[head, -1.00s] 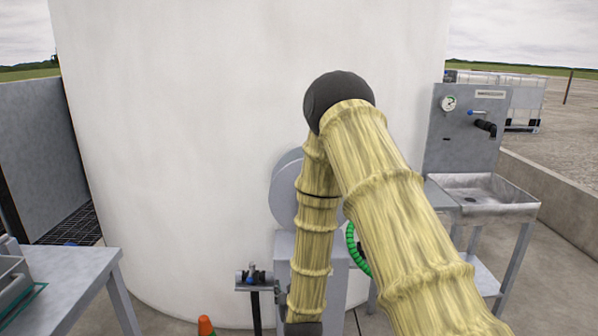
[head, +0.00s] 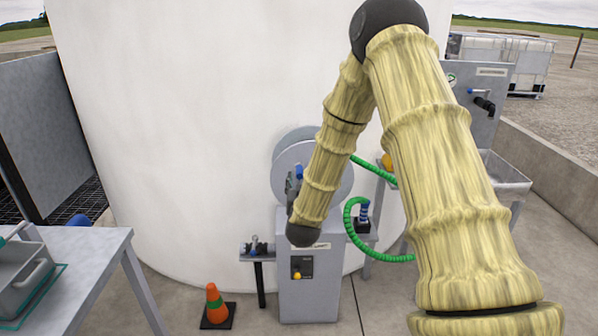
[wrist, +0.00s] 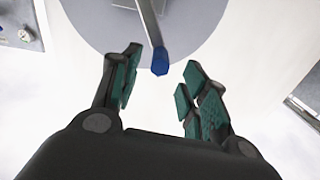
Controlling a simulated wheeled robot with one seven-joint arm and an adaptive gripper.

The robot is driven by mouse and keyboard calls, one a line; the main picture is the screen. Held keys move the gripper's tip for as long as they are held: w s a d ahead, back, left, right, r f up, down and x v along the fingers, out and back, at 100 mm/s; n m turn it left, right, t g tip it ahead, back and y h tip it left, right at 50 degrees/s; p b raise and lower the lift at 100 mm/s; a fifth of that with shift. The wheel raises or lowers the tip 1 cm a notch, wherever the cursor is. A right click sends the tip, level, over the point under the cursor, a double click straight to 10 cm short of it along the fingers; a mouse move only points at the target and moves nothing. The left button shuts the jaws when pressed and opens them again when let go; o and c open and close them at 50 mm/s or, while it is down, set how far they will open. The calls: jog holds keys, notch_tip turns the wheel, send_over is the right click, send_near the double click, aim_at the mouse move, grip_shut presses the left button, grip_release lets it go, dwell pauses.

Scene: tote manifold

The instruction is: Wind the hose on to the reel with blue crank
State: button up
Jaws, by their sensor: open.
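The grey reel (head: 285,163) stands on a grey cabinet in front of the white tank, partly hidden by my arm. Its blue crank handle (head: 299,172) shows beside my wrist. In the wrist view the blue handle end (wrist: 160,63) on its grey crank arm lies just beyond and between my gripper's (wrist: 162,78) open fingers. The fingers look empty; contact with the handle does not show. In the head view my gripper (head: 292,188) is partly seen, close to the crank. The green hose (head: 350,222) hangs in a loose loop to the right of the cabinet.
An orange cone (head: 214,304) stands on the floor left of the cabinet (head: 309,300). A small valve stand (head: 258,249) is beside the cabinet. A metal table (head: 75,262) is at left. A sink (head: 505,172) is at right, behind my arm.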

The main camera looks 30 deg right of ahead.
aim_at(300, 177)
jog(key=p+x, duration=0.1)
jog(key=x, duration=0.5)
jog(key=shift+w+d, duration=0.15)
grip_shut()
